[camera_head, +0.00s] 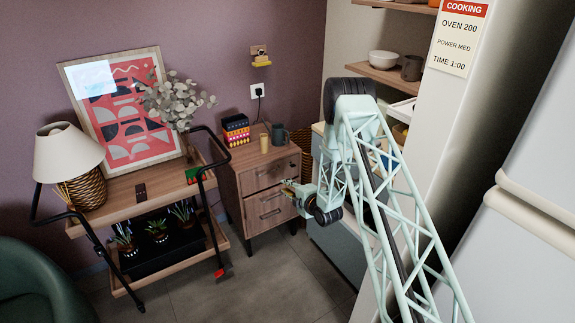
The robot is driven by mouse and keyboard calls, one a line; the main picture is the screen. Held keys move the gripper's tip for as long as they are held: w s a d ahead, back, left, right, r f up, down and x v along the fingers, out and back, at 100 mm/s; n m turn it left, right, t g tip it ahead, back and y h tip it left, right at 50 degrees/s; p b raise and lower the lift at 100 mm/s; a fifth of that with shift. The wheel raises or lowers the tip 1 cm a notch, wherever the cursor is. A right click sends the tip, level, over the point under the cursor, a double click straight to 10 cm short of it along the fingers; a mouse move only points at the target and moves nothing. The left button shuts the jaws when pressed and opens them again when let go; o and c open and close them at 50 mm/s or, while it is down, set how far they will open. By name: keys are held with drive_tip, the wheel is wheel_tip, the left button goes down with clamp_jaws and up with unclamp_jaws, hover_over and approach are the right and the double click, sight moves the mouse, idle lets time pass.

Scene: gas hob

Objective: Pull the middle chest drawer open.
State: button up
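A small wooden chest (234,183) stands against the wall, with drawer fronts facing the room. The middle drawer (262,201) looks shut, its front about level with the others. My gripper (287,187) is in front of the right part of the chest, close to the middle drawer. It is small and partly blends with the wood behind it, so I cannot tell whether it touches the handle or whether its fingers are open. My pale green lattice arm reaches to it from the lower right.
A cup (264,143), a dark mug (279,134) and a stacked colourful box (236,130) stand on the chest. A trolley (118,200) with a lamp (66,155) and plants is at left. A counter stands right of the chest.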

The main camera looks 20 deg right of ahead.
wheel_tip(320, 180, up, 12)
drive_tip(key=w+m+g+h, duration=0.1)
drive_tip(key=m, duration=0.1)
drive_tip(key=shift+w+d, duration=0.3)
drive_tip(key=shift+d, duration=0.15)
idle(0.5)
drive_tip(key=shift+r, duration=0.15)
idle(0.3)
drive_tip(key=s+f+n, duration=0.1)
drive_tip(key=s+f, duration=0.1)
drive_tip(key=f, duration=0.5)
drive_tip(key=s+a+f+n+t+y, duration=0.1)
drive_tip(key=s+f, duration=0.2)
drive_tip(key=f, duration=0.5)
drive_tip(key=s+f+n+t+y, duration=0.1)
drive_tip(key=s+f, duration=0.2)
drive_tip(key=f, duration=0.4)
drive_tip(key=shift+a+f+n, duration=0.3)
drive_tip(key=shift+a+f, duration=0.05)
drive_tip(key=shift+w, duration=0.15)
drive_tip(key=b, duration=0.3)
approach(274, 200)
drive_tip(key=shift+w+a+r, duration=0.75)
drive_tip(key=shift+w+a, duration=0.15)
drive_tip(key=shift+w, duration=0.15)
drive_tip(key=shift+w+a+r, duration=0.7)
drive_tip(key=shift+w+a, duration=0.25)
drive_tip(key=shift+w, duration=0.05)
